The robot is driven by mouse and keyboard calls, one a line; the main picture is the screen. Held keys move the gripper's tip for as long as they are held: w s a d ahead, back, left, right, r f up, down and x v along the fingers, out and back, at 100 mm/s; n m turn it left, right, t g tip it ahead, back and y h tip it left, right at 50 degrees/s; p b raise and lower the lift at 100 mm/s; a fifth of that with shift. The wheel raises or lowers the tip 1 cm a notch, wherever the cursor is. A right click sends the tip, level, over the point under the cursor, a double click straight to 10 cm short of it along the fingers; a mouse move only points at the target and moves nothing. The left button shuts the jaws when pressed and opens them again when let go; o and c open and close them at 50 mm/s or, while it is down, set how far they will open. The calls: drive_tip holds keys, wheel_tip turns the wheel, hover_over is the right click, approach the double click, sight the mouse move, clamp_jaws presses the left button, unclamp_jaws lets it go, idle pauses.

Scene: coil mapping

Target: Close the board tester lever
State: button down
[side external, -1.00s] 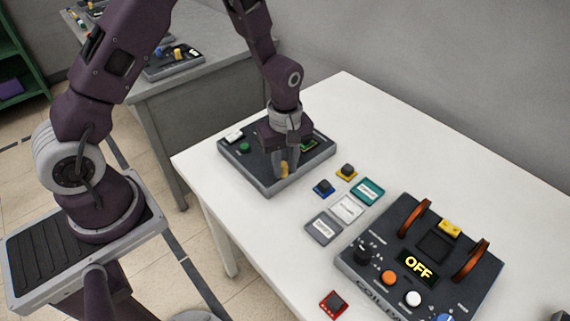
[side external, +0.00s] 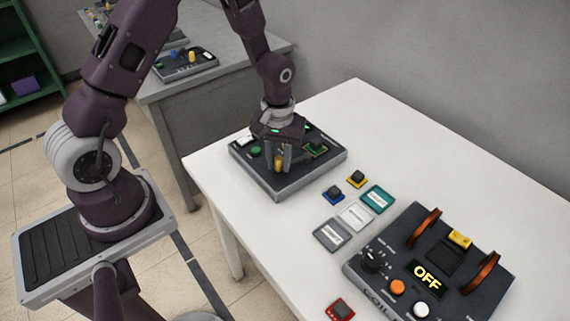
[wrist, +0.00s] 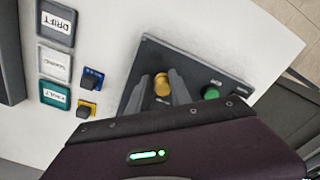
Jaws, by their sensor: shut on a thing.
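The board tester (side external: 300,182) is a dark grey box near the far left corner of the white table. It bears a green button (side external: 256,150), a white switch (side external: 244,141) and a green circuit board (side external: 316,149). Its yellow-topped lever (side external: 279,164) stands between the fingers of my gripper (side external: 278,160). The wrist view shows the round yellow lever top (wrist: 162,84) with a grey finger on each side. My gripper is shut on the lever. The lower part of the lever is hidden by the fingers and the wrist housing.
A large dark console (side external: 385,235) with orange handles and a lit "OFF" display stands at the front right. Between it and the tester lie blue (side external: 333,194) and yellow (side external: 356,179) blocks and several label tiles (side external: 355,215). A red block (side external: 340,310) is at the front edge.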

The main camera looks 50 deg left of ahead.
drive_tip(key=a+m, duration=0.2)
drive_tip(key=m, duration=0.1)
drive_tip(key=shift+w+a, duration=0.25)
drive_tip(key=shift+w, duration=0.1)
drive_tip(key=shift+w+a+m, duration=0.25)
drive_tip(key=shift+a+m, duration=0.1)
drive_tip(key=shift+m, duration=0.35)
drive_tip(key=shift+w+a, duration=0.1)
drive_tip(key=shift+a, duration=0.05)
drive_tip(key=c, duration=1.3)
unclamp_jaws()
drive_tip(key=shift+r, duration=0.1)
wheel_tip(320, 180, up, 7)
